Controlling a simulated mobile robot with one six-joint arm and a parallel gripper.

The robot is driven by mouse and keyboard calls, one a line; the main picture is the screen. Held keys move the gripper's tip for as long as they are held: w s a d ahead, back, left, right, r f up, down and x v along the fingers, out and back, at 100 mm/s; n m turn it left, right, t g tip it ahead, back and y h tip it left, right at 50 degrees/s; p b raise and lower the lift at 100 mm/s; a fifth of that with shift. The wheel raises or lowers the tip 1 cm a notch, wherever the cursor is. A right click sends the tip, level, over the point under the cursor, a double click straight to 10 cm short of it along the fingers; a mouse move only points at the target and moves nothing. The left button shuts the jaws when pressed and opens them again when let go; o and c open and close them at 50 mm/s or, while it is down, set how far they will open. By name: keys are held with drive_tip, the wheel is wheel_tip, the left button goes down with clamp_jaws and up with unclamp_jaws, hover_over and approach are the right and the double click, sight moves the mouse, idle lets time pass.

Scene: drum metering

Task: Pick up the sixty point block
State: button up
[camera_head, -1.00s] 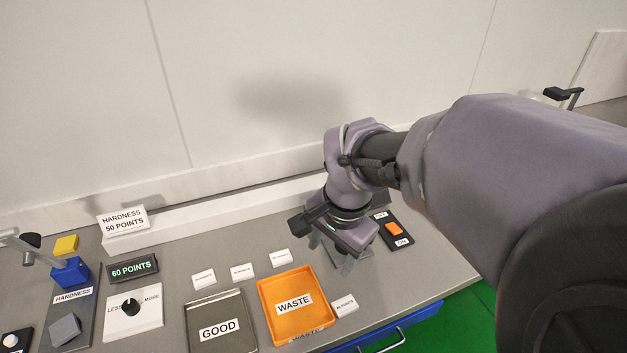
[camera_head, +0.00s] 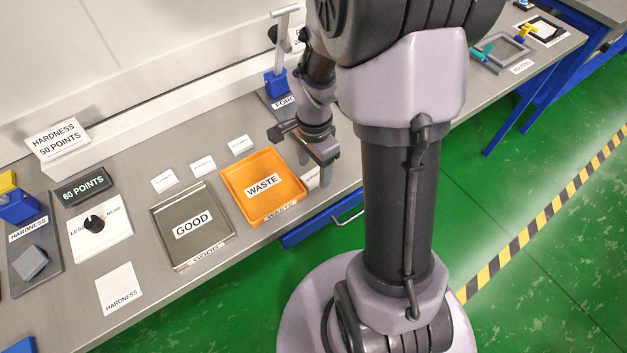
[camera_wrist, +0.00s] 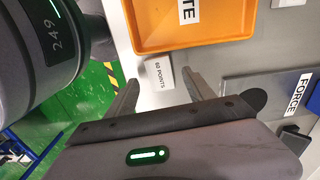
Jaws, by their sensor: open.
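A small white block (camera_wrist: 158,73) with a "POINTS" label lies on the bench beside the orange waste tray. Its number looks like 60 or 80; I cannot tell which. In the head view this block (camera_head: 311,179) is partly covered by my gripper (camera_head: 323,172). In the wrist view my gripper (camera_wrist: 160,78) is open, its fingers reaching toward either side of the block, with nothing held. Other small white blocks stand in a row behind the trays: left (camera_head: 164,181), middle (camera_head: 203,166) and right (camera_head: 239,145). Their labels are too small to read.
The orange waste tray (camera_head: 292,190) and grey good tray (camera_head: 160,234) stand left of my gripper. A dark display (camera_head: 82,186) reads "60 POINTS"; a sign (camera_head: 58,139) reads "HARDNESS 50 POINTS". A force stand (camera_head: 276,85) is behind. The bench's front edge is close.

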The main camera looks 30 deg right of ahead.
wheel_tip(320, 180, down, 2)
drive_tip(key=shift+f, duration=0.2)
drive_tip(key=shift+r, duration=0.15)
drive_tip(key=shift+c, duration=1.1)
clamp_jaws()
